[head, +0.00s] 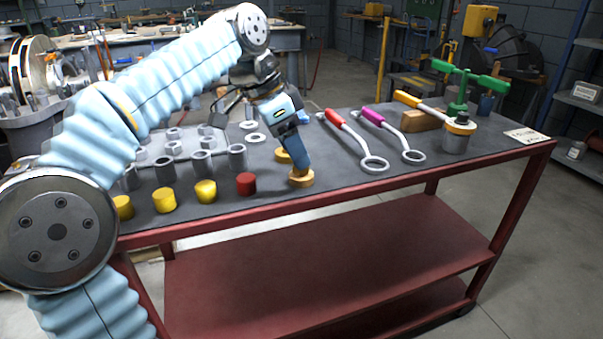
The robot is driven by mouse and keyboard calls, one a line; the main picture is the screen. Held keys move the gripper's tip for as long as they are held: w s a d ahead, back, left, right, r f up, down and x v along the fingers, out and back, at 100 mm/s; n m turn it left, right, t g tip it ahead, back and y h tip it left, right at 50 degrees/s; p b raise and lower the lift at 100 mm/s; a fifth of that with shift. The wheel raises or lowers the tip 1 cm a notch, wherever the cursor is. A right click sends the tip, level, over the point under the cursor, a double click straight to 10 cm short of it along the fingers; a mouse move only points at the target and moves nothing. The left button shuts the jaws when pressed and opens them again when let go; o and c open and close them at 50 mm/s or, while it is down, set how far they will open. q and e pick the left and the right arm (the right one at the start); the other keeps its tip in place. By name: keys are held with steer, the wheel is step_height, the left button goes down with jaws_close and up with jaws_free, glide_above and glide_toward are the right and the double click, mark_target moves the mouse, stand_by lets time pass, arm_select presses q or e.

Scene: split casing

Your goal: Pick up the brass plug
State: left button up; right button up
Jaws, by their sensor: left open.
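A round brass-coloured plug (301,180) lies on the dark table top near its front edge. My left gripper (300,170) points down right over it, its blue fingers at the plug's top. The jaws are open, and I cannot tell whether they touch the plug. A second yellow-gold disc (282,156) lies just behind, partly hidden by the gripper. My right gripper is not in view.
Left of the plug stand a red cylinder (246,184), several yellow cylinders (205,191) and grey metal sleeves (237,157). To the right lie a red-handled ring wrench (350,135) and a purple-handled one (392,131). A green-handled valve (458,115) stands further right. The table's front right is clear.

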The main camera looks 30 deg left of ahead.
mark_target(301, 173)
arm_select(q)
steer(key=shift+x, duration=1.55)
steer(key=c, duration=1.1)
jaws_close()
steer(key=shift+r, duration=0.15)
